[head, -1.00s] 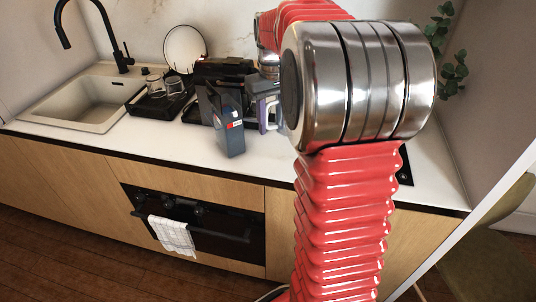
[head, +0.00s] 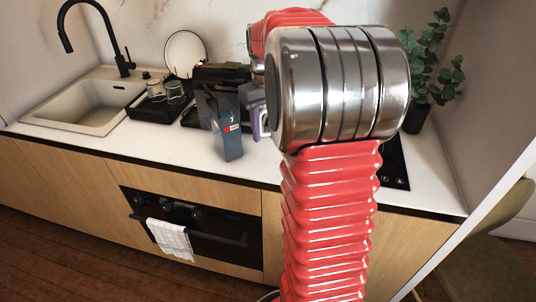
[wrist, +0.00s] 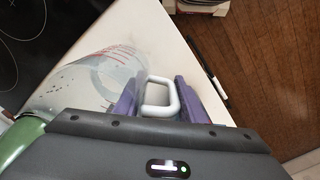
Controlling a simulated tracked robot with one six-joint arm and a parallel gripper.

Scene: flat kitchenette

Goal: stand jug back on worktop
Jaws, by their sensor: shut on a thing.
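The clear jug (wrist: 95,82) with red measuring marks shows at the left of the wrist view. Its pale handle (wrist: 158,97) is between the purple fingers of my gripper (wrist: 160,88), which is shut on it. The jug's base and lower part are hard to make out, so I cannot tell whether it touches the worktop. In the head view my gripper (head: 258,122) shows only in part, behind my arm, and the jug is mostly hidden. The white worktop (head: 190,148) runs beneath, and its front edge shows in the wrist view.
Further left are a black tray with glasses (head: 160,98), a white plate (head: 185,52) and the sink (head: 85,105). A black hob (wrist: 22,40) and a plant (head: 425,75) are on the right. A green thing (wrist: 18,135) is close by.

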